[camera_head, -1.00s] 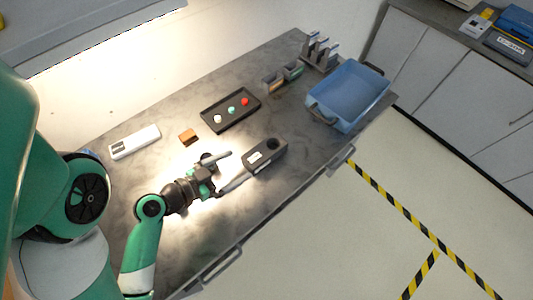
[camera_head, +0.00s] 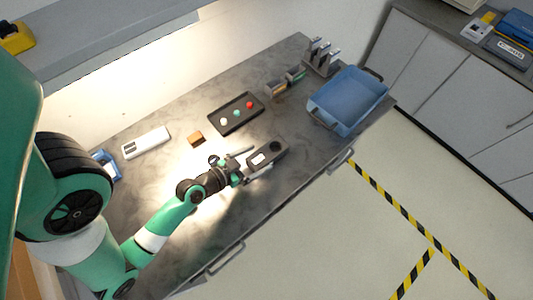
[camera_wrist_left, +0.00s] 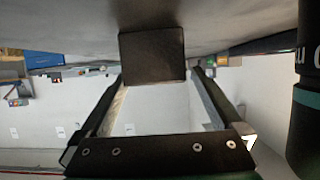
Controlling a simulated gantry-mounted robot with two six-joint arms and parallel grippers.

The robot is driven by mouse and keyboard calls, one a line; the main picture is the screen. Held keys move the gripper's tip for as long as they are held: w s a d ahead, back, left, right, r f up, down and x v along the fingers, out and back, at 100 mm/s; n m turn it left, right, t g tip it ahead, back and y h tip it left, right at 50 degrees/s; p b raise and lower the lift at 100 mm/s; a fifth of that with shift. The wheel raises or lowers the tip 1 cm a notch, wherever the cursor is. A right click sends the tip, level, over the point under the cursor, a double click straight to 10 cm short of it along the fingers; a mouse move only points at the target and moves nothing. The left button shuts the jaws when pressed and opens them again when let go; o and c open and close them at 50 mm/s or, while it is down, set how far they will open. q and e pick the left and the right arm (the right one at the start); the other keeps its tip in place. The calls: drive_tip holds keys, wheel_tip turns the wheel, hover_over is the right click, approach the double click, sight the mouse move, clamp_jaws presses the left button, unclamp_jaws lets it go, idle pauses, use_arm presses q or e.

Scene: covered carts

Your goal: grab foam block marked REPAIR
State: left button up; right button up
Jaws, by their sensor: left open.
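A dark block (camera_head: 268,158) with a white label and a round dark spot on top lies on the grey bench; its label is too small to read. My left gripper (camera_head: 252,163) is open at the block's left end, its fingers along either side. In the left wrist view, the block's dark end face (camera_wrist_left: 152,57) stands between the tips of the open gripper (camera_wrist_left: 158,76). I cannot tell whether the fingers touch it. A small brown block (camera_head: 195,138) lies farther left. My right gripper is not in view.
A black tray (camera_head: 218,129) with white, green and red knobs lies behind the block. A blue bin (camera_head: 347,128) stands at the bench's right end. Small containers (camera_head: 285,82) and an upright rack (camera_head: 322,67) stand at the back. A white device (camera_head: 146,142) lies left.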

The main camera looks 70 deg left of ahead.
sight(264, 154)
use_arm(q)
drive_tip(key=x, duration=0.2)
drive_tip(key=p+x, duration=0.1)
drive_tip(key=x, duration=0.1)
drive_tip(key=shift+w+r, duration=0.3)
drive_tip(key=shift+w, duration=0.1)
drive_tip(key=c, duration=1.3)
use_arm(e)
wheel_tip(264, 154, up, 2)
use_arm(q)
drive_tip(key=shift+r, duration=0.1)
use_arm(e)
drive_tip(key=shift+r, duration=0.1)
